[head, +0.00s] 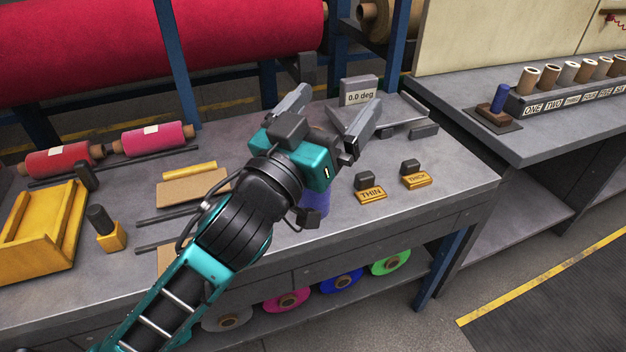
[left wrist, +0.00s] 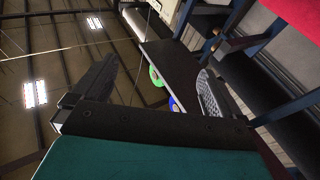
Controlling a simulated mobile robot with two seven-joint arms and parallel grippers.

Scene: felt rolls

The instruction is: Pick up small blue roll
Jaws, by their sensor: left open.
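A blue-violet roll (head: 314,203) stands on the workbench, mostly hidden behind my left gripper and wrist in the head view. Another small dark blue roll (head: 500,97) stands on a brown stand on the right-hand table. I cannot tell which of these the task names. My left gripper (head: 340,100) is open and empty, above the bench with its fingers pointing toward the back, away from the blue-violet roll. In the left wrist view its two fingers (left wrist: 158,66) are spread wide with nothing between them close by. My right gripper is not in view.
The workbench (head: 455,180) holds THIN and THICK blocks (head: 371,195), a "0.0 deg" display (head: 360,92), a yellow tray (head: 40,235) and red and pink rolls (head: 155,140). Larger colored rolls, one bright blue (head: 342,280), lie on the shelf below. Labeled brown tubes (head: 550,76) stand on the right table.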

